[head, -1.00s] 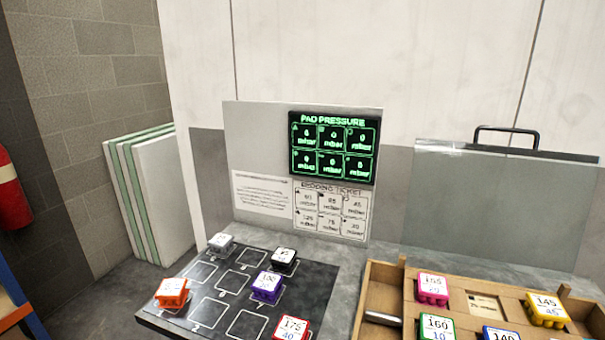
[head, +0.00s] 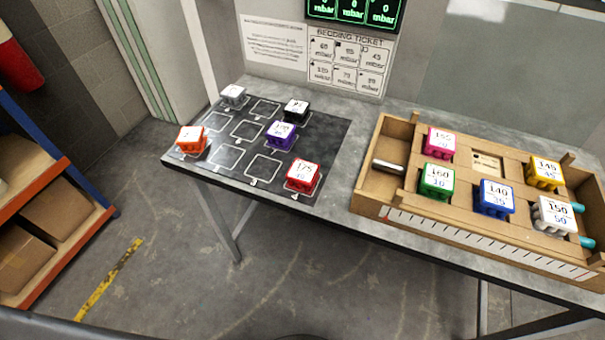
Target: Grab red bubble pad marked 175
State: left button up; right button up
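The red bubble pad marked 175 (head: 302,176) sits upright on the front right corner of the dark marked mat (head: 228,165), at the table's front edge. Its white top label shows 175 with a smaller blue number that is hard to read. On the same mat are an orange pad (head: 191,140), a purple pad (head: 281,134), a black pad (head: 295,110) and a white-grey pad (head: 233,94). Neither of my grippers shows in the head view.
A wooden tray (head: 370,190) at the right holds pink (head: 439,142), green (head: 436,181), blue (head: 494,197), yellow (head: 544,173) and white (head: 555,214) pads. Behind stand a bedding ticket board (head: 348,62) and a clear panel. A shelf with boxes (head: 45,210) is at left. Floor in front is open.

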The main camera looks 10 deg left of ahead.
aim_at(302, 176)
jog(key=z, duration=0.5)
jog(key=k, duration=0.9)
jog(key=z, duration=0.7)
